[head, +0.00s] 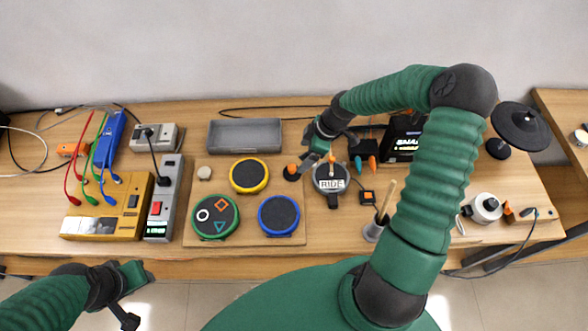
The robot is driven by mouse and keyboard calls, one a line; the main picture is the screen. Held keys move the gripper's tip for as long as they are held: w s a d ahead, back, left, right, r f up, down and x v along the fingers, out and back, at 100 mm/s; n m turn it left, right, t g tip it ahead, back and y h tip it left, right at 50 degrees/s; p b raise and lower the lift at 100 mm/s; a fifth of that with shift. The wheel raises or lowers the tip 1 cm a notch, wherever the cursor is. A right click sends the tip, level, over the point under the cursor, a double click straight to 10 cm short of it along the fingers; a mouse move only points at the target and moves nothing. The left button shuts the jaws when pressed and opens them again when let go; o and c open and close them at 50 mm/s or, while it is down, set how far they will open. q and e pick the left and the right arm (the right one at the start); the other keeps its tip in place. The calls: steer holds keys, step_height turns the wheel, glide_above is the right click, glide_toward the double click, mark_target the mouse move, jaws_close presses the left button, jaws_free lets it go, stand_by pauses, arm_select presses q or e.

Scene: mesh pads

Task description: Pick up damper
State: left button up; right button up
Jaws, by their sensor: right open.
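No item is clearly labelled as the damper. A small pale grey round piece (204,173) lies on the wooden board, left of the yellow-rimmed pad, and a small dark disc with an orange top (291,173) lies at the board's right edge; I cannot tell which is the damper. My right gripper (312,163) is open, reaching down from the upper right close to the dark disc and the grey RIDE pad (330,175). Whether it touches either is too small to tell. My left gripper (140,299) is open and empty, in front of the table's near edge.
Green-rimmed (215,216), yellow-rimmed (249,175) and blue-rimmed (278,215) pads lie on the board. A grey tray (245,135) is behind them. A cabled yellow box (108,207) and power strip (163,198) stand left. A cup (374,231) holds sticks near my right arm.

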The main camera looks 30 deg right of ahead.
mark_target(294, 167)
steer(key=a+f, duration=0.1)
steer(key=w+f, duration=0.1)
steer(key=a+f, duration=0.1)
steer(key=shift+w+a+f, duration=0.2)
steer(key=shift+w+a, duration=0.05)
steer(key=shift+a, duration=0.1)
steer(key=shift+a+f, duration=0.15)
steer(key=shift+f, duration=0.15)
steer(key=shift+s+a+f, duration=0.1)
steer(key=shift+s+f, duration=0.1)
steer(key=f, duration=0.1)
steer(key=w+f+p, duration=0.1)
steer(key=f, duration=0.3)
steer(key=shift+w+d+f, duration=0.1)
steer(key=shift+w+d, duration=0.05)
steer(key=shift+d, duration=0.15)
steer(key=shift+a, duration=0.3)
steer(key=shift+a+r, duration=0.25)
steer(key=shift+c, duration=1.1)
steer(key=shift+a, duration=0.2)
steer(key=c, duration=0.5)
steer(key=shift+c, duration=1.1)
arm_select(q)
steer(key=shift+s+a+r, duration=0.2)
steer(key=shift+a+r, duration=0.4)
steer(key=shift+r, duration=0.1)
arm_select(e)
steer(key=shift+d, duration=0.4)
steer(key=c, duration=0.6)
